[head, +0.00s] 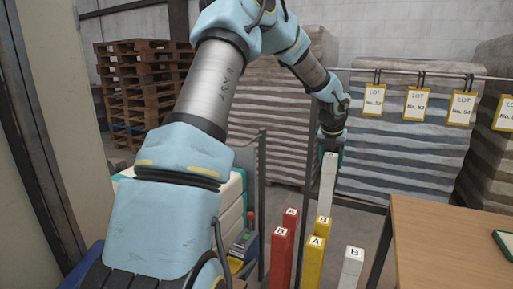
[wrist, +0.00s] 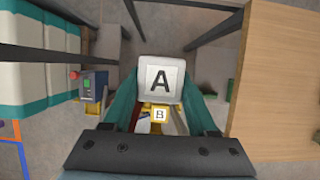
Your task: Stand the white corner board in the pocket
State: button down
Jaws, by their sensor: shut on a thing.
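My gripper (head: 331,150) is shut on the upper end of a white corner board (head: 328,178), which it holds upright. In the wrist view the teal fingers of my gripper (wrist: 162,100) flank the white board's top (wrist: 161,79), marked A. The board's lower end is hidden behind the yellow board B (head: 322,232) in the head view. A second white board (head: 352,266), marked B, stands at the lower right. I cannot make out the pocket, nor whether the held board's foot touches anything.
Red boards A (head: 290,222) and B (head: 279,256) and yellow board A (head: 314,262) stand close by. A wooden table (head: 450,225) is at the right. Dark posts (head: 262,190) and a control box (wrist: 94,84) are to the left. Wrapped stacks stand behind.

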jog(key=shift+s+d, duration=0.35)
jog(key=shift+s, duration=0.45)
jog(key=shift+s+d, duration=0.35)
jog(key=shift+s, duration=0.5)
jog(key=shift+s+d, duration=0.35)
jog(key=shift+s, duration=0.45)
jog(key=shift+w, duration=0.1)
